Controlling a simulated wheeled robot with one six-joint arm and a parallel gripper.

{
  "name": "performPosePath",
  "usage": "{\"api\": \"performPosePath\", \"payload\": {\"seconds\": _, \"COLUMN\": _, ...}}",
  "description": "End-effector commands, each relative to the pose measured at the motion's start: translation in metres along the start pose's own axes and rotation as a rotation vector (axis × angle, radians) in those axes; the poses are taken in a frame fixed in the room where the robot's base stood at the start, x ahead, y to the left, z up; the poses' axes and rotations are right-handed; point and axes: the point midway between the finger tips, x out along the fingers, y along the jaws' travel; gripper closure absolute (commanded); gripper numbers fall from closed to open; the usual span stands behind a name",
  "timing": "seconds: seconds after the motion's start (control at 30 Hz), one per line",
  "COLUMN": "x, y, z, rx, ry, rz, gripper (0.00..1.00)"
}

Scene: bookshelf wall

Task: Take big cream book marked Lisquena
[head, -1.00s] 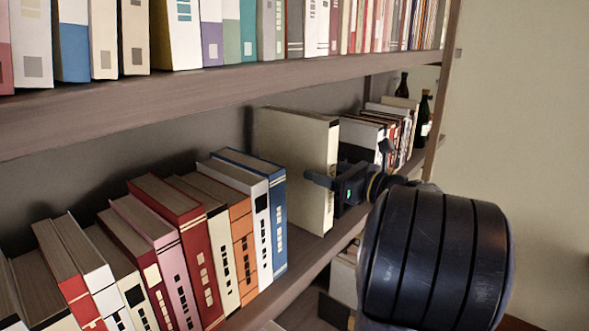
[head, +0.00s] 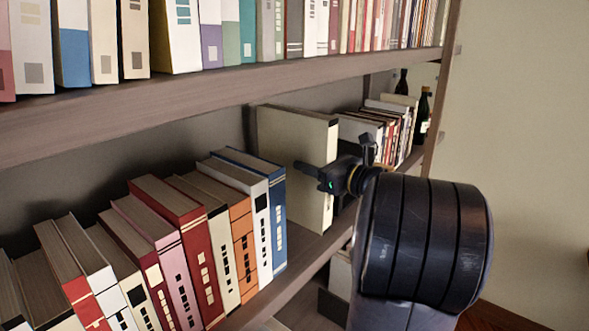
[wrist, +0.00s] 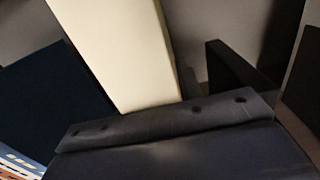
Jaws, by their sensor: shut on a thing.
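The big cream book (head: 290,145) stands upright on the middle shelf, to the right of the blue book, with its broad cream side and spine edge showing. I cannot read any name on it. My gripper (head: 333,158) is at the book's front edge, about mid-height, with one finger on its left side and the other towards its right. It is shut on the cream book. The contact itself is hidden.
A blue book (head: 262,200) and several leaning books fill the shelf to the left. Small books (head: 385,125) and dark bottles (head: 423,115) stand to the right. The upper shelf board (head: 230,97) runs just above the cream book. Open floor lies at the lower right.

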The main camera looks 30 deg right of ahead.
Motion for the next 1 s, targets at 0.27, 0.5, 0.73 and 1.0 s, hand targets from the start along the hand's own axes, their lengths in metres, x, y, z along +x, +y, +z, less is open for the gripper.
{"api": "performPosePath", "payload": {"seconds": 0.27, "x": -0.0001, "y": 0.0, "z": 0.0, "rx": 0.0, "ry": 0.0, "rz": 0.0, "gripper": 0.99}}
{"api": "performPosePath", "payload": {"seconds": 0.5, "x": -0.0001, "y": 0.0, "z": 0.0001, "rx": 0.0, "ry": 0.0, "rz": 0.0, "gripper": 1.0}}
{"api": "performPosePath", "payload": {"seconds": 0.73, "x": -0.0001, "y": 0.0, "z": 0.0, "rx": 0.0, "ry": 0.0, "rz": 0.0, "gripper": 1.0}}
{"api": "performPosePath", "payload": {"seconds": 1.0, "x": -0.0001, "y": 0.0, "z": 0.0, "rx": 0.0, "ry": 0.0, "rz": 0.0, "gripper": 1.0}}
